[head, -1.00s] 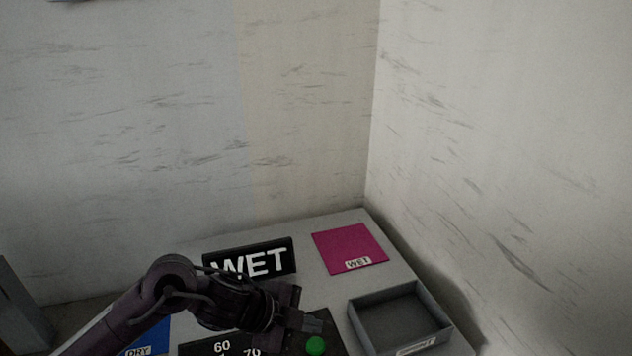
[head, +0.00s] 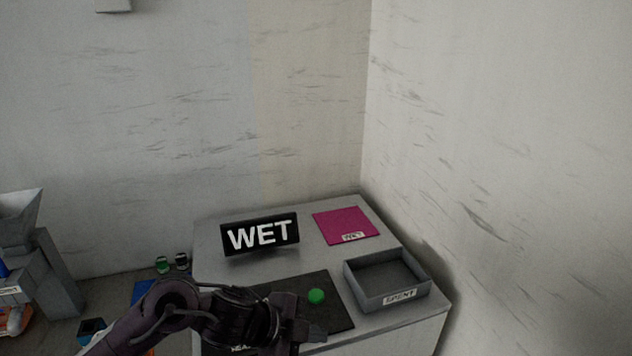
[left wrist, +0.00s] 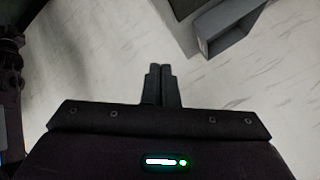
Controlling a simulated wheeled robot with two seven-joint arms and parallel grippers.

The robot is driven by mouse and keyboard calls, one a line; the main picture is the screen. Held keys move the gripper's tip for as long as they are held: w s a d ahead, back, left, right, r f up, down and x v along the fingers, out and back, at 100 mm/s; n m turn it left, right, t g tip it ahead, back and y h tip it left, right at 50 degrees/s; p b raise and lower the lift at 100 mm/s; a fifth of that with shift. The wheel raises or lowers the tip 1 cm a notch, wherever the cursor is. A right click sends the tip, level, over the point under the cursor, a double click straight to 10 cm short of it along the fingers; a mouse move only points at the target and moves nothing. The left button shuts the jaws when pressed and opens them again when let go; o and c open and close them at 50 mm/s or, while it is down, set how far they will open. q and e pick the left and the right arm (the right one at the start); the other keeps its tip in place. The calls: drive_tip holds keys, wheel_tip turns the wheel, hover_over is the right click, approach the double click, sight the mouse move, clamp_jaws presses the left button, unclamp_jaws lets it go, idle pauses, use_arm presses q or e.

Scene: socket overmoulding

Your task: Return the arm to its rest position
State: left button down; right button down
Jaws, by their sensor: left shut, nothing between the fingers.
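My left arm comes in from the lower left in the head view. Its gripper (head: 312,331) is in front of the table's front part, near the dark panel (head: 335,312). My right gripper is not in view.
The grey table (head: 208,240) carries a black WET sign (head: 260,234), a magenta WET mat (head: 345,224), a green button (head: 316,296) and an empty-looking grey SPENT tray (head: 388,303). Walls stand behind and right. A grey machine (head: 58,270) stands left, with small items near it.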

use_arm(q)
drive_tip(key=s+a+f+n+y, duration=0.4)
drive_tip(key=s+a+n, duration=0.4)
drive_tip(key=a+n, duration=0.2)
drive_tip(key=s+a+f+n+y, duration=0.4)
drive_tip(key=s+a+n, duration=0.4)
drive_tip(key=a+n, duration=0.15)
wheel_tip(320, 180, down, 37)
drive_tip(key=s+g+b, duration=0.2)
drive_tip(key=b, duration=0.4)
drive_tip(key=s+a+f+g+b, duration=0.1)
drive_tip(key=s+a+f+b, duration=0.2)
drive_tip(key=s+f, duration=1.5)
wheel_tip(320, 180, down, 3)
drive_tip(key=shift+s+r+y, duration=0.1)
drive_tip(key=shift+s+y, duration=0.2)
drive_tip(key=shift+s, duration=0.1)
